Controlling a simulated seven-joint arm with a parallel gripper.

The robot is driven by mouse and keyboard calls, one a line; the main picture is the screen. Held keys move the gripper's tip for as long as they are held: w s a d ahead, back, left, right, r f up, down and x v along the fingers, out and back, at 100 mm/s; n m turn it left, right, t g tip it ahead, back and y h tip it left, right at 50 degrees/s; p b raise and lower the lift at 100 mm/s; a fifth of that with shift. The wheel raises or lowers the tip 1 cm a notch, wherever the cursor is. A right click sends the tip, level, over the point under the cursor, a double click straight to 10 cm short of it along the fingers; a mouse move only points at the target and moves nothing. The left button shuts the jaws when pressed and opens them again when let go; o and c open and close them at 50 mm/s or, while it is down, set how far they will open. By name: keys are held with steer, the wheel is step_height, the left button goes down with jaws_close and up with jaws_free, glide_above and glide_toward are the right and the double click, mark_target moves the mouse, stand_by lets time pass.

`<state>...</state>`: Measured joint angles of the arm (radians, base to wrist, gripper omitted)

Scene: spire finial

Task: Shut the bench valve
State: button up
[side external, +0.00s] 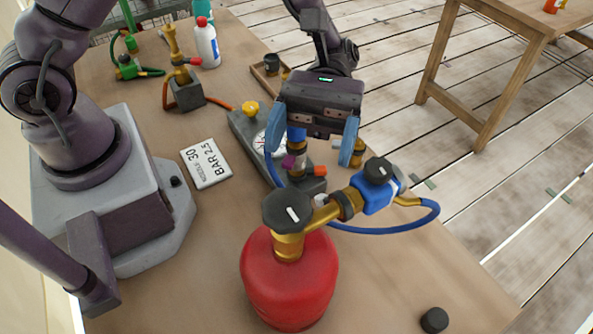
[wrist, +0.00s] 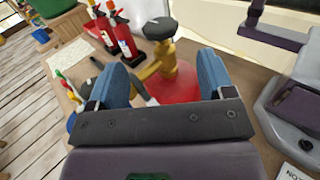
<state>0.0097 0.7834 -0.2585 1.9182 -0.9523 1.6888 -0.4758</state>
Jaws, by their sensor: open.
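A grey gauge block (side external: 246,124) lies on the bench, with a yellow knob (side external: 250,109) at its far end and a dial (side external: 265,140). An upright blue, brass and purple fitting (side external: 296,143) stands at its near end, beside an orange part (side external: 320,170). I cannot tell for sure which of these is the bench valve. My gripper (side external: 312,155) is open, its blue fingers apart over the near end of the block. The fitting shows between the fingers; contact is unclear. In the wrist view, my gripper (wrist: 163,60) looks empty and hides the block.
A red cylinder (side external: 288,280) with a black knob (side external: 288,208) stands nearby, joined to a blue regulator (side external: 372,192) and blue hose (side external: 438,215). A sign (side external: 206,163), a black cap (side external: 434,320) and a white bottle (side external: 207,45) are on the bench. Fire extinguishers (wrist: 122,38) stand beyond.

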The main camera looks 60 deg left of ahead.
steer(key=v, duration=0.3)
steer(key=shift+w+a, duration=0.15)
steer(key=shift+a, duration=0.05)
steer(key=s+a+r+m+t+y, duration=0.4)
steer(key=a+r+t+y, duration=0.2)
steer(key=a+t, duration=0.3)
steer(key=s+a+r+m+t+y, duration=0.4)
steer(key=a+r+t+y, duration=0.2)
steer(key=a+t, duration=0.3)
steer(key=shift+m+t+y, duration=0.3)
steer(key=shift+m, duration=0.1)
steer(key=shift+s, duration=0.1)
